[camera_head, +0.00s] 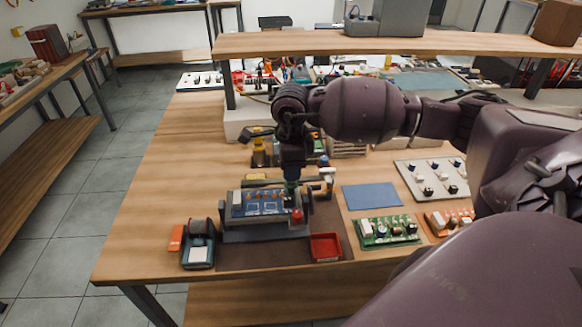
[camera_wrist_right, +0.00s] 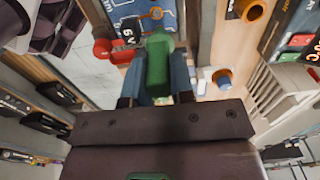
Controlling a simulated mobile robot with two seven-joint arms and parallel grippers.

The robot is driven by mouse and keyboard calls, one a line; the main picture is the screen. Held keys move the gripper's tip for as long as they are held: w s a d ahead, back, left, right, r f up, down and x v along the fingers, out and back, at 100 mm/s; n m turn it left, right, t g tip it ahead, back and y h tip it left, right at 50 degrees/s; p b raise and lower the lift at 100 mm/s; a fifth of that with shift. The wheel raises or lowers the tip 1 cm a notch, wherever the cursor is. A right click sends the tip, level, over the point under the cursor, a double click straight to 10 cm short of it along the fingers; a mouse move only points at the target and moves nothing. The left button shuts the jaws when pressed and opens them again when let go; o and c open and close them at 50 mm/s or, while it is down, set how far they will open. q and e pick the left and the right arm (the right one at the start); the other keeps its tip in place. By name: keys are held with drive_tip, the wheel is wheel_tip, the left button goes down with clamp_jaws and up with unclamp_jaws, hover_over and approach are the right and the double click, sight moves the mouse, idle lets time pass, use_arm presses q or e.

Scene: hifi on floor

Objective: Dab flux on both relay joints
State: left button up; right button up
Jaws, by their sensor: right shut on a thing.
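A blue circuit board (camera_head: 256,204) sits in a grey holder (camera_head: 262,233) near the front of the workbench. It also shows at the top of the wrist view (camera_wrist_right: 150,14). My right gripper (camera_head: 291,178) points down over the board's right end. In the wrist view my right gripper (camera_wrist_right: 158,78) is shut on a green tool (camera_wrist_right: 158,58), perhaps the flux pen. The tool's far end overlaps the board's edge in that view. I cannot tell whether it touches. The relay joints are too small to make out. My left gripper is not in view.
A red tray (camera_head: 325,247) lies right of the holder, and a dark teal dispenser (camera_head: 198,252) stands left. A blue mat (camera_head: 371,196) and a green board (camera_head: 386,231) lie right. A raised shelf (camera_head: 300,43) spans the back. The bench's left side is clear.

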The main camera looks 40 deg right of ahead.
idle(0.4)
drive_tip(key=shift+f, duration=0.15)
idle(0.6)
idle(0.6)
drive_tip(key=shift+r, duration=0.55)
drive_tip(key=shift+r+p, duration=0.85)
drive_tip(key=shift+r, duration=0.95)
drive_tip(key=shift+f, duration=0.1)
